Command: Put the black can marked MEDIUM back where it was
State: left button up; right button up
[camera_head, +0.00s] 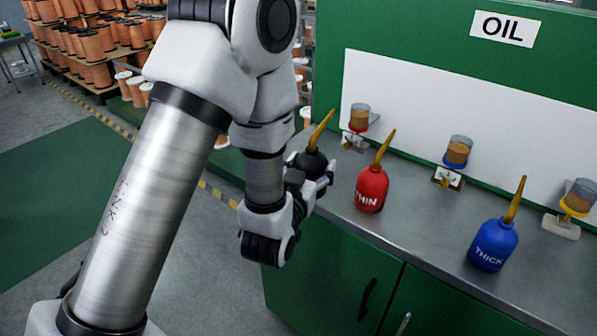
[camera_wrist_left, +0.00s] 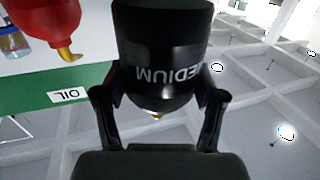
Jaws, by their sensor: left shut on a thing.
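The black can (camera_head: 312,160) with a brass-coloured spout is in my left gripper (camera_head: 318,178) at the left end of the grey bench top. In the left wrist view the black can (camera_wrist_left: 165,50) shows the lettering MEDIUM, upside down in the picture, between the two fingers of my left gripper (camera_wrist_left: 158,110). The gripper is shut on the can. My left arm covers the bench's left end, and I cannot tell whether the can's base touches the top. My right gripper is not in view.
A red can marked THIN (camera_head: 371,190) stands close to the right of the held can. A blue can marked THICK (camera_head: 493,245) stands farther right. Small glass oil cups (camera_head: 458,152) are along the white back panel. Bare bench (camera_head: 425,218) lies between the red and blue cans.

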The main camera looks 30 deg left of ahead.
pick_arm(q)
jog(key=w+a, duration=0.2)
jog(key=w, duration=0.1)
jog(key=shift+a+p, duration=0.3)
jog(key=shift+p, duration=0.05)
jog(key=w+a+f, duration=0.1)
jog(key=w+a, duration=0.1)
jog(key=w+a+f, duration=0.1)
jog(key=w+a, duration=0.1)
jog(key=w+a+f, duration=0.2)
jog(key=shift+w+a, duration=0.3)
jog(key=shift+a, duration=0.05)
jog(key=shift+w+f, duration=0.1)
jog(key=shift+f, duration=0.25)
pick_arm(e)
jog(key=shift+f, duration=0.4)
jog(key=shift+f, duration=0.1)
pick_arm(q)
jog(key=o, duration=1.5)
jog(key=shift+f, duration=0.1)
